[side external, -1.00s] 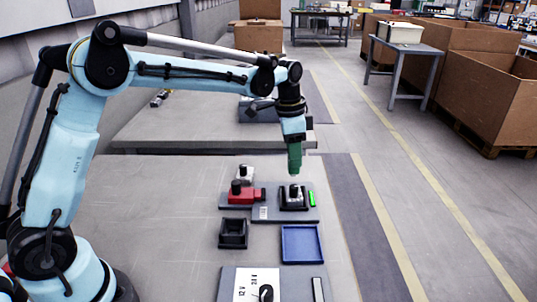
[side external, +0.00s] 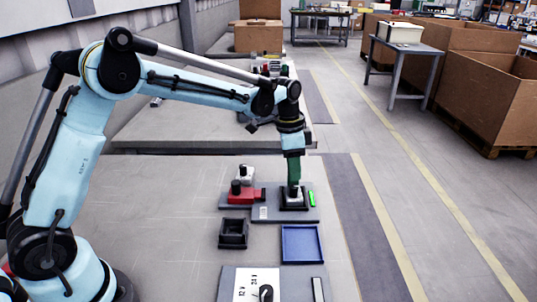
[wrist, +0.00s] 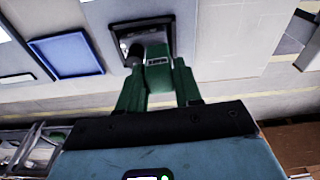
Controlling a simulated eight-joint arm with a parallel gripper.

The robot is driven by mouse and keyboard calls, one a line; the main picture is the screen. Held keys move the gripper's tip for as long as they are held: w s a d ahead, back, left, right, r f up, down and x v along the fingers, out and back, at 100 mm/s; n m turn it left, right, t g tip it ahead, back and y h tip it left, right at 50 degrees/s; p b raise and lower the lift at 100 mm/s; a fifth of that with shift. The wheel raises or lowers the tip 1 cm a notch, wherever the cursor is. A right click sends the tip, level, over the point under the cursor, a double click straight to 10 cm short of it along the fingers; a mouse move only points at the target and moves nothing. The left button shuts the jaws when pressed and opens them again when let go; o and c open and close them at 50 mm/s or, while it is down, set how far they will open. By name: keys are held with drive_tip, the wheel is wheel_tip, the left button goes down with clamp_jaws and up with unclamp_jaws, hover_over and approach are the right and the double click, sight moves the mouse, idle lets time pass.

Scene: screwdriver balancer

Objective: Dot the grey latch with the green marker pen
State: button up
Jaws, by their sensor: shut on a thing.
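My gripper (side external: 294,178), with green fingers, points down at the black square holder (side external: 293,204) on the grey plate. I cannot pick out the grey latch for certain.
A red block with a black knob (side external: 241,195) stands left of the holder. A black open box (side external: 233,233) and a blue tray (side external: 302,261) lie nearer on the table. A grey panel with a white sheet (side external: 257,284) is at the front. The table's left side is clear.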

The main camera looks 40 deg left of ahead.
drive_tip(key=shift+c, duration=1.1)
drive_tip(key=shift+f, duration=0.2)
drive_tip(key=shift+r, duration=0.1)
drive_tip(key=shift+r, duration=3.4)
